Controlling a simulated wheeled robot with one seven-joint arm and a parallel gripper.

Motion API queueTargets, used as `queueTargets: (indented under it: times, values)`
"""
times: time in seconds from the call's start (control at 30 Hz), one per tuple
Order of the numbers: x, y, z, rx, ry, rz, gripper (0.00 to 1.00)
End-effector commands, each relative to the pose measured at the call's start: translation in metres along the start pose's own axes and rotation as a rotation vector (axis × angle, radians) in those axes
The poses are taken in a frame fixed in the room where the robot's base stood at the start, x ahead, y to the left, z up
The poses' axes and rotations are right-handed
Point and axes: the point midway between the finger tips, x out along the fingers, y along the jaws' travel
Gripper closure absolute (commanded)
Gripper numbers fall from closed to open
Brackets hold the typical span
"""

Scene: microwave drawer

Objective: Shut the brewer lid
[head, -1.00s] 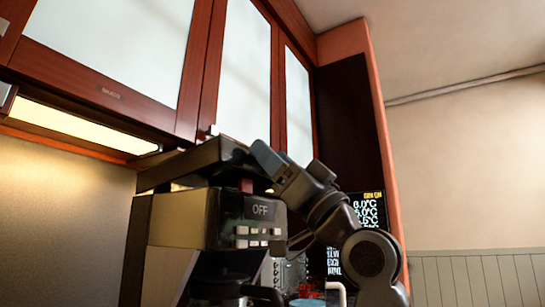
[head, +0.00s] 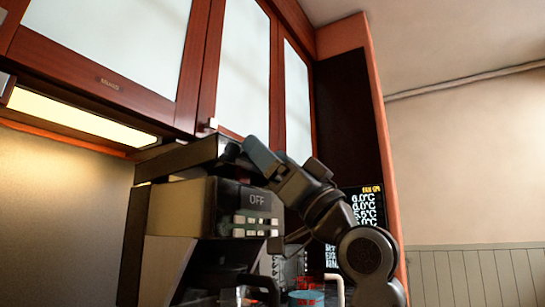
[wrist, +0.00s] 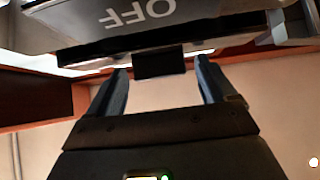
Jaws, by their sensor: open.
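The coffee brewer (head: 195,208) stands under the wall cabinets in the head view, with an OFF display and several buttons on its front. Its dark lid (head: 185,157) sits over the body, tilted, with a narrow gap showing beneath it. My gripper (head: 250,150) is at the lid's front end, with its fingers beside or on it; contact is hard to tell. In the wrist view my gripper (wrist: 161,70) is open, and a dark tab (wrist: 160,63) shows between its fingertips. The OFF display (wrist: 137,12) appears upside down there.
Cabinets with frosted doors (head: 245,70) hang close above the lid, with a lit lamp strip (head: 80,117) beneath. A glass and a blue-red item (head: 306,298) are low in front. The right side is open.

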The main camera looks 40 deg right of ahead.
Motion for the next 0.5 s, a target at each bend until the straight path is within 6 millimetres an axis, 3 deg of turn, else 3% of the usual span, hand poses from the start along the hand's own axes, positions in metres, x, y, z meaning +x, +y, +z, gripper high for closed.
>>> queueTargets:
  times: [0.3, 0.5]
  values:
    - [-0.002, 0.000, -0.001, -0.001, 0.003, 0.001, 0.15]
    - [-0.025, 0.001, 0.000, -0.002, 0.002, 0.003, 0.15]
